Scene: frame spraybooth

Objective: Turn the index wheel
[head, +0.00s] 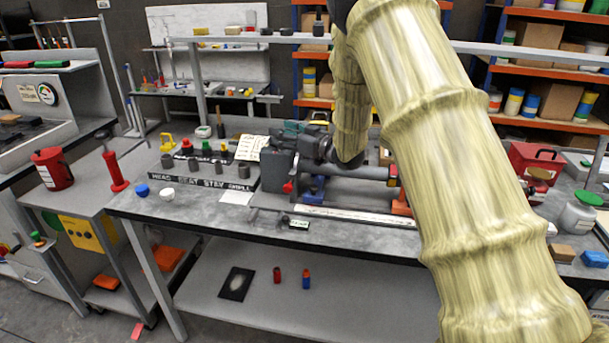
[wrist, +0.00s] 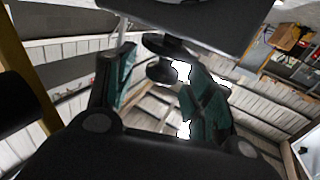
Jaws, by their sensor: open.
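My gripper (wrist: 162,62) is open in the wrist view, with one teal-padded finger on each side. A dark, round, stepped knob (wrist: 160,71), which looks like the index wheel, sits between the fingertips under a dark block. Gaps show beside it, and I cannot tell whether either finger touches it. In the head view, my gripper (head: 297,131) is beside the grey machine (head: 277,170) on the bench. The wheel cannot be made out there, as my gripper and arm cover that area.
The grey bench (head: 226,218) holds a lettered rack (head: 200,181), a blue cap (head: 142,190) and a white cap (head: 167,194). A grey cylinder (head: 340,189) lies right of the machine. Shelves (head: 550,67) stand behind. The bench's front left is fairly clear.

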